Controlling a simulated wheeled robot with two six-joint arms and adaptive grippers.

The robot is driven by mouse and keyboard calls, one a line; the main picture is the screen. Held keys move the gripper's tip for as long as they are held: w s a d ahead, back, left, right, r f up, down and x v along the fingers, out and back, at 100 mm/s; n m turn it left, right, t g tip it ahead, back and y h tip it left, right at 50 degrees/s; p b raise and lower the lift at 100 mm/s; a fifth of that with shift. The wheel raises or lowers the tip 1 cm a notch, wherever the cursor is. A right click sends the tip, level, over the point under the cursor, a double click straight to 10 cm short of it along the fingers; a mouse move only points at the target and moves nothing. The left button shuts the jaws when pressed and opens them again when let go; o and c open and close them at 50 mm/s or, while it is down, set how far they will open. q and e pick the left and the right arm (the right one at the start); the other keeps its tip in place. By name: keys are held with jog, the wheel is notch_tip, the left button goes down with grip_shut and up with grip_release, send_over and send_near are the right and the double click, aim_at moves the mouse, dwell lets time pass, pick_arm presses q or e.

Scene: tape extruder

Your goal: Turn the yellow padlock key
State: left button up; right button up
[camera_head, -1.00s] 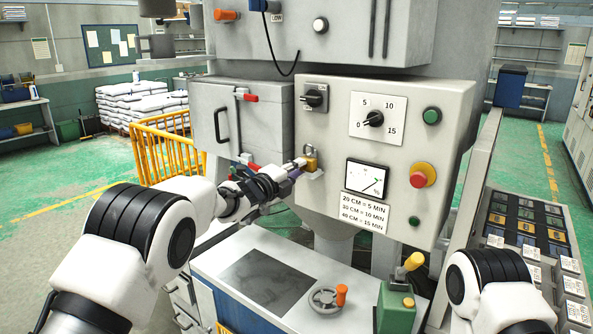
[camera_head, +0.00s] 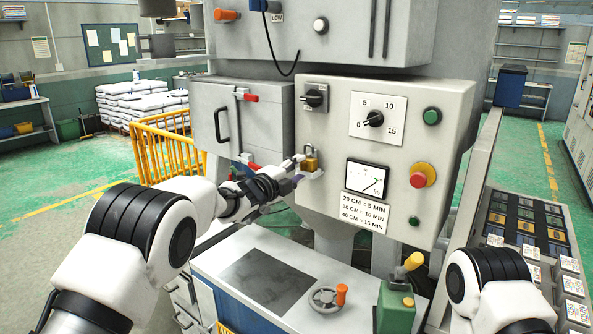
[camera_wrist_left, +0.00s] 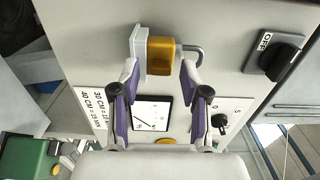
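A yellow padlock (camera_head: 311,162) hangs on the left part of the grey control panel, below the upper-left black switch. In the left wrist view the padlock (camera_wrist_left: 161,56) sits on a white mount with its metal shackle to the right. No separate key can be made out. My left gripper (camera_head: 297,168) is in front of the padlock, slightly to its left. In the left wrist view its purple-lined fingers (camera_wrist_left: 159,76) are spread apart, one on each side of the padlock's near end, with nothing held between them. My right gripper is out of view.
The control panel (camera_head: 335,132) carries a dial, a gauge (camera_head: 367,178), a red stop button (camera_head: 422,174) and green buttons. A grey cabinet door with a handle (camera_head: 222,124) is left of it. A worktop (camera_head: 225,249) with a handwheel (camera_head: 325,298) lies below.

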pick_arm(q)
jog(key=v, duration=1.2)
